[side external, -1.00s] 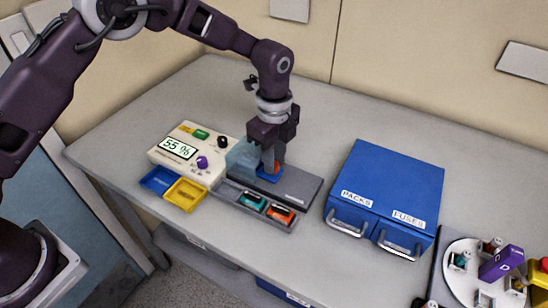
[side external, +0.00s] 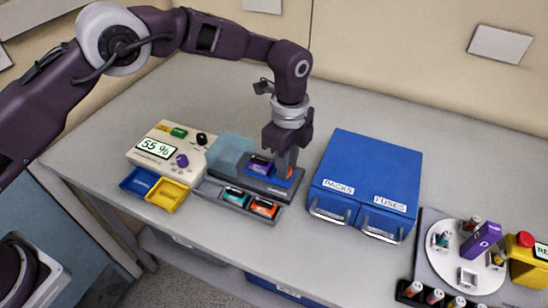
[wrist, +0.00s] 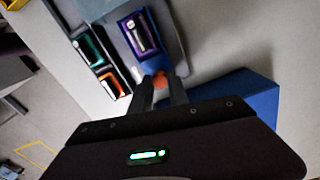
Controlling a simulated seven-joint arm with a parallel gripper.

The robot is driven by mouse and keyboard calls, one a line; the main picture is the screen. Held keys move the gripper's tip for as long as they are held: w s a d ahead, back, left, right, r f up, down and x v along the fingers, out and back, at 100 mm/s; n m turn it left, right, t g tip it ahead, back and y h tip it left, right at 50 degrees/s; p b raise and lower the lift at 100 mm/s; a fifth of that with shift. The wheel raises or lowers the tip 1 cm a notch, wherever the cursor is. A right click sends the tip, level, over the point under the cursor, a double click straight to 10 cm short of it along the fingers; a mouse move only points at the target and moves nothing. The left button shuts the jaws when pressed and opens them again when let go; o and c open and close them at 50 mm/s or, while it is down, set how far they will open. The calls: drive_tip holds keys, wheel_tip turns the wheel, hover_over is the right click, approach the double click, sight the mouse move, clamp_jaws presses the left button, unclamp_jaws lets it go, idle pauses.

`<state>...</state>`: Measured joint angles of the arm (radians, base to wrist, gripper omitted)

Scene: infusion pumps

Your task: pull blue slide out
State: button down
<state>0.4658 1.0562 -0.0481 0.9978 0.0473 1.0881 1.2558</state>
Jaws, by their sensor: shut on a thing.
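The blue slide (side external: 273,172) carries a purple cartridge (side external: 259,165) and sits in a dark grey track (side external: 285,189). The slide and cartridge lie outside the translucent cover (side external: 230,152), to its right. My gripper (side external: 287,174) points down at the slide's right end, shut on its orange knob (side external: 291,173). In the wrist view the orange knob (wrist: 160,81) shows between my fingers (wrist: 163,88), and the blue slide (wrist: 141,35) with its purple cartridge lies just beyond it. The fingers hide part of the knob.
A grey tray with a teal cartridge (side external: 235,195) and an orange cartridge (side external: 264,208) stands in front. A white pump panel (side external: 163,147) reads 55 %, with blue (side external: 139,181) and yellow (side external: 168,195) trays before it. A blue drawer cabinet (side external: 370,170) stands close right of my gripper.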

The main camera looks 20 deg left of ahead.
drive_tip(key=c, duration=1.3)
unclamp_jaws()
drive_tip(key=shift+o, duration=0.2)
wheel_tip(320, 180, up, 7)
drive_tip(key=shift+r, duration=0.1)
